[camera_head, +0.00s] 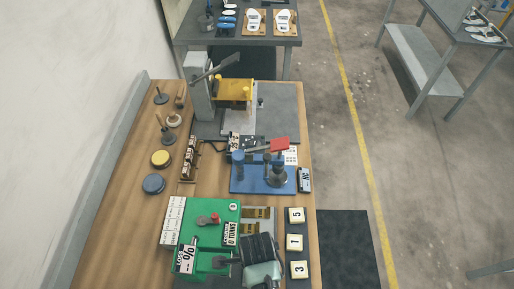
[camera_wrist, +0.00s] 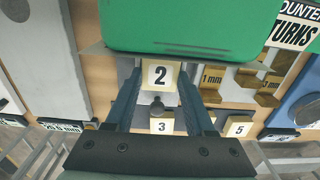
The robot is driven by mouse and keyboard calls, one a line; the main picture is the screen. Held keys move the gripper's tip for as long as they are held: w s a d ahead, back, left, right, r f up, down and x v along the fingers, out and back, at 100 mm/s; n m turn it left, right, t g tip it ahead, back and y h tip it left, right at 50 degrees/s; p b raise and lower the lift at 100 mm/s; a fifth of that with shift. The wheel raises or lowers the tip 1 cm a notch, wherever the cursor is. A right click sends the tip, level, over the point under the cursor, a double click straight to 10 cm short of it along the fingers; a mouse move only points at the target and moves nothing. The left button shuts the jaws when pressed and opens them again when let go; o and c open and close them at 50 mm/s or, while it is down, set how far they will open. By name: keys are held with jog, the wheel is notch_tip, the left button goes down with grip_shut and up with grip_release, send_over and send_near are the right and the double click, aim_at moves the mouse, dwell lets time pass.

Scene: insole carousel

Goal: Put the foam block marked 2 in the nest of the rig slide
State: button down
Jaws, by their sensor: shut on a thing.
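The foam block marked 2 (camera_wrist: 160,75) is pale with a dark 2 on a white label. In the wrist view it sits between the two fingers of my gripper (camera_wrist: 158,88), which is shut on it. It is close to the edge of the green rig housing (camera_wrist: 190,25). In the head view the green rig (camera_head: 212,235) stands at the table's front, and my gripper (camera_head: 262,262) is at its lower right, hiding the block. The rig's nest is not clearly visible; I cannot tell whether the block touches it.
Foam blocks 5 (camera_head: 296,215), 1 (camera_head: 294,242) and 3 (camera_head: 299,269) lie in a dark strip on the right. Brass pieces (camera_head: 256,213) lie beside the green rig.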

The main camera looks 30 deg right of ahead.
jog(key=shift+f, duration=0.2)
jog(key=shift+c, duration=0.9)
grip_release()
notch_tip(320, 180, up, 13)
jog(key=b, duration=0.1)
